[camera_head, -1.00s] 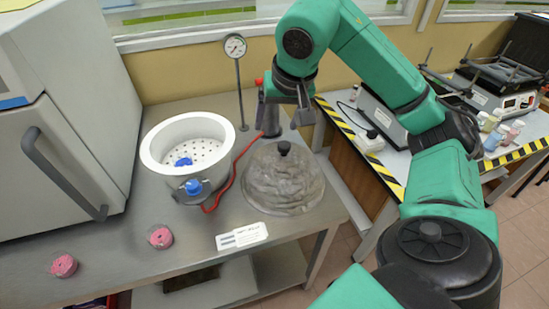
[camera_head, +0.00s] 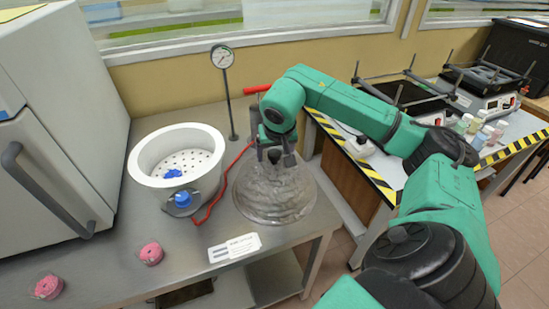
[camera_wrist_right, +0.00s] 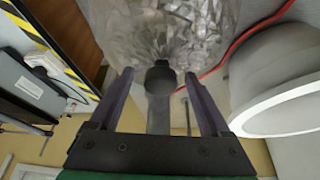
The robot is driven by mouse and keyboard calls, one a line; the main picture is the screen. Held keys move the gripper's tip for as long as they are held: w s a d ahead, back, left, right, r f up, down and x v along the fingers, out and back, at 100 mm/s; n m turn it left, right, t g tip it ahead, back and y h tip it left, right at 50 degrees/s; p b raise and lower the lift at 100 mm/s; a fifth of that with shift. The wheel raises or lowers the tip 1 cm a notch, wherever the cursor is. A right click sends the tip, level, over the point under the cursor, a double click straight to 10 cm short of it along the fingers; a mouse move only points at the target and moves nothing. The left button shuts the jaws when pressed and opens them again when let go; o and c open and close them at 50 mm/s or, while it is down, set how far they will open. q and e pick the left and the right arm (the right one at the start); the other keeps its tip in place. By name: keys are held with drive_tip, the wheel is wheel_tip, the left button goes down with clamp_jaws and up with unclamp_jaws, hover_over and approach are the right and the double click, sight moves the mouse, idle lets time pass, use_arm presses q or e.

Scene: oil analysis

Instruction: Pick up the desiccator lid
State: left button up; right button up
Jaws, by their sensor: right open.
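The desiccator lid (camera_head: 272,196) is a grey, glassy dome lying on the metal bench, right of the white desiccator bowl (camera_head: 150,172). My right gripper (camera_head: 275,157) is over the top of the lid, pointing down, and hides the knob in the head view. In the right wrist view the dark knob (camera_wrist_right: 160,78) of the lid lies between the open fingers of my right gripper (camera_wrist_right: 160,82), with a gap on each side. The bowl has a perforated white plate and a blue stopcock (camera_head: 183,199). My left gripper is out of view.
A pressure gauge (camera_head: 222,57) on a thin stand rises behind the bowl. A red hose (camera_head: 222,188) runs between bowl and lid. A white label card (camera_head: 234,248) lies in front. Two pink pieces (camera_head: 151,253) lie at front left.

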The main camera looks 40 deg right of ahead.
clamp_jaws()
drive_tip(key=shift+r, duration=0.15)
idle(1.2)
